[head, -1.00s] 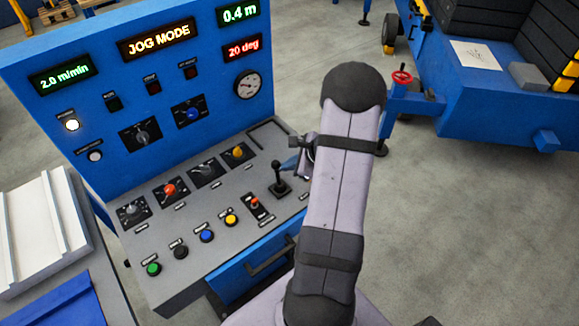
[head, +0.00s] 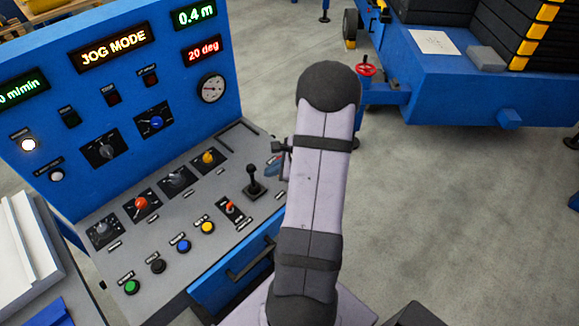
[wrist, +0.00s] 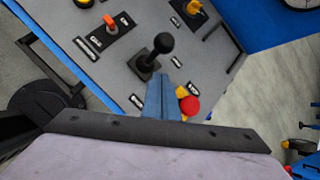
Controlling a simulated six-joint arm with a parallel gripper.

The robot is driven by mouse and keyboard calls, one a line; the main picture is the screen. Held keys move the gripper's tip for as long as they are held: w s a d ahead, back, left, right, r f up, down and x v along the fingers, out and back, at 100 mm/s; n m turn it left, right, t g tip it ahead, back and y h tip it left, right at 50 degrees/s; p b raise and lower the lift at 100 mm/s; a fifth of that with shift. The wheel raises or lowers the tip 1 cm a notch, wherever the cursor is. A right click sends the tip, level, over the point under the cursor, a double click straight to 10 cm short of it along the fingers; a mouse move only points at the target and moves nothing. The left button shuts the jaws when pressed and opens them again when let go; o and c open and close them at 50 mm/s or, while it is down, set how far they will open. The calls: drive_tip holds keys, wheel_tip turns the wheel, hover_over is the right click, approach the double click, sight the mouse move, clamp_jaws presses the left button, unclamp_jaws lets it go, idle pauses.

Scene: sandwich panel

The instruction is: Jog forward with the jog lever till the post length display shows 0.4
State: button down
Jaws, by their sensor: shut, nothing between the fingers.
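The post length display (head: 194,14), at the panel's top right in the head view, reads 0.4 m in green. The black ball-topped lever, which I take as the jog lever (head: 254,180), stands about upright on the sloping desk; its label is not legible. It also shows in the wrist view (wrist: 160,47). In the head view my arm hides most of the gripper; a bit of blue finger (head: 273,166) shows right of the lever.
A red mushroom button (wrist: 189,105) on yellow sits close beside my fingers. A red-tipped switch (head: 231,207), rotary knobs and several push buttons share the desk. Open floor lies to the right.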

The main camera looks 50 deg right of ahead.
drive_tip(key=s+f+b+v, duration=0.1)
drive_tip(key=v, duration=0.9)
drive_tip(key=shift+s+d, duration=0.3)
idle(0.5)
drive_tip(key=s+a+f+n+g+y, duration=0.1)
drive_tip(key=s+a+f+n+g, duration=0.1)
drive_tip(key=s+a+n+g, duration=0.35)
drive_tip(key=s+a+f+n+g, duration=0.2)
drive_tip(key=s+a+f+n, duration=0.1)
drive_tip(key=s+a+n, duration=0.4)
drive_tip(key=w+a+r+n+h, duration=0.1)
drive_tip(key=w+a+r+n, duration=0.1)
drive_tip(key=a+n, duration=0.5)
drive_tip(key=w+a+r+n+h, duration=0.2)
drive_tip(key=w+a+r+n, duration=0.1)
drive_tip(key=a+n, duration=0.5)
drive_tip(key=shift+a+r, duration=0.7)
drive_tip(key=shift+a, duration=0.2)
drive_tip(key=shift+w, duration=0.1)
